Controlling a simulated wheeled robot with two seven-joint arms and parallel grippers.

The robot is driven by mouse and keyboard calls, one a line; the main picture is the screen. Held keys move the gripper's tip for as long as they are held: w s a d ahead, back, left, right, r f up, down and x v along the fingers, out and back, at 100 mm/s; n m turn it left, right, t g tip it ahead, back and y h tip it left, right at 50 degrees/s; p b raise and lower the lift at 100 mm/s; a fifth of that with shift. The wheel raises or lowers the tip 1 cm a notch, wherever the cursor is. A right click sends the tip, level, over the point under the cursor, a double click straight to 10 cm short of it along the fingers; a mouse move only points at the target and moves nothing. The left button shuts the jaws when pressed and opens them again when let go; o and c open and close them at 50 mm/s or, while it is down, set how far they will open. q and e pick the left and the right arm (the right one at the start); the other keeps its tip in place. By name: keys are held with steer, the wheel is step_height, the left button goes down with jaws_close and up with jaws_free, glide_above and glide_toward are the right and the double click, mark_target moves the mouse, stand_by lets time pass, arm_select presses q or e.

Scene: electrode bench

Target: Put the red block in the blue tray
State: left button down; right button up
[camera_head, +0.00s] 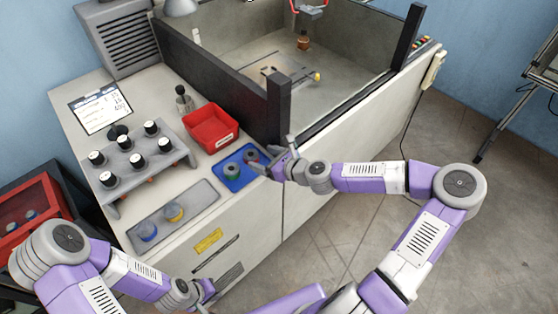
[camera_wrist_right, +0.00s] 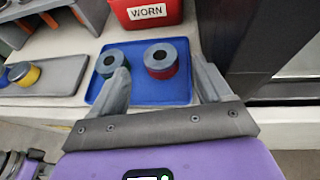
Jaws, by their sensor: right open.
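The blue tray (camera_head: 237,182) lies on the bench; it also shows in the right wrist view (camera_wrist_right: 150,92). I see no plain red block. A grey cylinder with a red band (camera_wrist_right: 160,60) stands in the tray's right part, and it shows in the head view (camera_head: 250,156). A grey cylinder with a green band (camera_wrist_right: 110,63) stands to its left. My right gripper (camera_wrist_right: 165,86) is open and empty at the tray's near right side, its fingers apart and not around the red-banded cylinder. My left gripper (camera_head: 206,290) is low beside the bench front; its jaws are unclear.
A red bin marked WORN (camera_head: 211,128) stands behind the tray. A grey tray (camera_head: 185,222) with blue-banded and yellow-banded cylinders lies to the left. A grey rack (camera_head: 142,165) holds several black-topped pieces. A dark post (camera_head: 278,108) of the walled enclosure rises near my right gripper.

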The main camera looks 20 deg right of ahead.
steer(key=p+v, duration=0.1)
steer(key=v, duration=0.6)
steer(key=shift+p, duration=0.35)
steer(key=shift+w, duration=0.1)
